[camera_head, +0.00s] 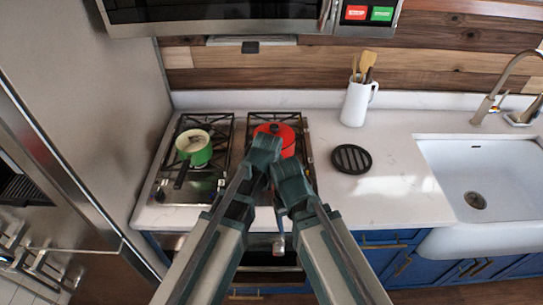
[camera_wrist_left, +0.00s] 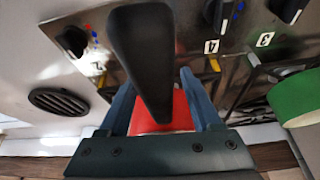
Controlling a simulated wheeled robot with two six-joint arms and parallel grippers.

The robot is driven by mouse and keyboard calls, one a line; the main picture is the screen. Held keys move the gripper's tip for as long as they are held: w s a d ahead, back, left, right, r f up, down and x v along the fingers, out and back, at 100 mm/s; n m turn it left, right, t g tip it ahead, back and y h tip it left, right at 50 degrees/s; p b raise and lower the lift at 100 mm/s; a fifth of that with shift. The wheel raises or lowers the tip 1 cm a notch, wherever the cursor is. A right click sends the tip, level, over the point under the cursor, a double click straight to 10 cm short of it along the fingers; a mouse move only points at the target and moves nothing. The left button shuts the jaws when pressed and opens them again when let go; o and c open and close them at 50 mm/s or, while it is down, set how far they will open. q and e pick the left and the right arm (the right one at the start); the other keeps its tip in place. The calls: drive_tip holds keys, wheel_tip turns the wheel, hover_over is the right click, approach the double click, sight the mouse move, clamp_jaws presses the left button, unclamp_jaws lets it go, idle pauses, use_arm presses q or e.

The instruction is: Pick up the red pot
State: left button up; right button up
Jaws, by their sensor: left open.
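The red pot (camera_head: 285,133) sits on the right part of the stove in the head view, partly hidden by my left gripper (camera_head: 264,148). In the left wrist view, a red patch of the pot (camera_wrist_left: 158,118) shows beyond a long black handle (camera_wrist_left: 143,50). My left gripper (camera_wrist_left: 160,98) is open, and the handle appears between its two blue fingers. Whether they touch it cannot be told. My right gripper (camera_head: 288,172) is close beside the left one, at the stove's front; its jaws are not clear.
A green pot (camera_head: 195,148) stands on the left burner and also shows in the left wrist view (camera_wrist_left: 296,98). A black round trivet (camera_head: 351,159) and a white utensil jug (camera_head: 356,103) are to the right. A sink (camera_head: 490,165) lies farther right. Counter around the trivet is clear.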

use_arm(q)
clamp_jaws()
idle(0.3)
idle(1.1)
